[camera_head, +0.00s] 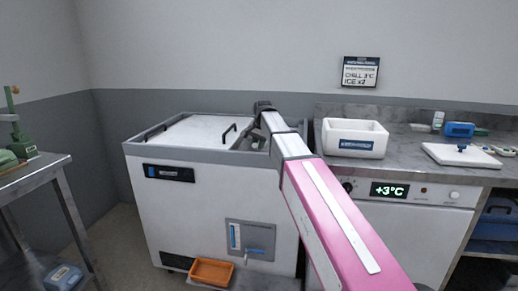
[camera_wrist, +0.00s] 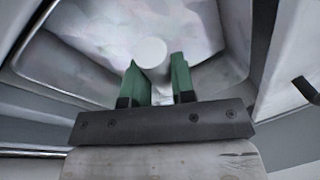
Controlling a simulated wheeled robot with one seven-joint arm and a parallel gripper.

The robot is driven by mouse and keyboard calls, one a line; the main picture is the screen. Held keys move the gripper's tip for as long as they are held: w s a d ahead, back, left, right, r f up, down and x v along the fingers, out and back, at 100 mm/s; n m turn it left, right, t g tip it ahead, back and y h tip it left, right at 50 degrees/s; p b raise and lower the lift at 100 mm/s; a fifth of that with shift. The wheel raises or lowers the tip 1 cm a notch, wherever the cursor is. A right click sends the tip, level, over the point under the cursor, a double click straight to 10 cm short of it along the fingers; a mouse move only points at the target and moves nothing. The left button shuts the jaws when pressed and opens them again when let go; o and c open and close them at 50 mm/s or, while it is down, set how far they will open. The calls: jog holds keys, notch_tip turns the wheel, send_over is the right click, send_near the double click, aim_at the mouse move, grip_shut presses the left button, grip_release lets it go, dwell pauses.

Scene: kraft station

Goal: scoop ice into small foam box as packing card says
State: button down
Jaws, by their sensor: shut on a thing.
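My gripper (camera_wrist: 158,72) reaches down into the open right part of the ice chest (camera_head: 210,200). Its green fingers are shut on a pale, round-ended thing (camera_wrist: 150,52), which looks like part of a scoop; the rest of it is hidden. Whitish ice (camera_wrist: 95,30) lies below it in the bin. In the head view my gripper is hidden behind the chest rim and my arm. The small white foam box (camera_head: 354,138) stands open on the counter, right of the chest; its inside contents cannot be made out. The packing card (camera_head: 361,72) on the wall reads "CHILL 3°C" and "ICE x2".
The chest's white lid (camera_head: 196,132) covers its left part. A white slab with a blue knob (camera_head: 468,155) and a blue item (camera_head: 460,130) lie on the right counter. The display (camera_head: 389,190) reads +3°C. An orange tray (camera_head: 212,271) sits low before the chest.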

jog(key=s+a+r+t+h, duration=0.1)
jog(key=s+r+t, duration=0.1)
jog(key=r, duration=0.9)
jog(key=shift+s+a+r, duration=0.35)
jog(key=shift+s+a, duration=0.05)
jog(key=shift+s, duration=0.25)
dwell(0.7)
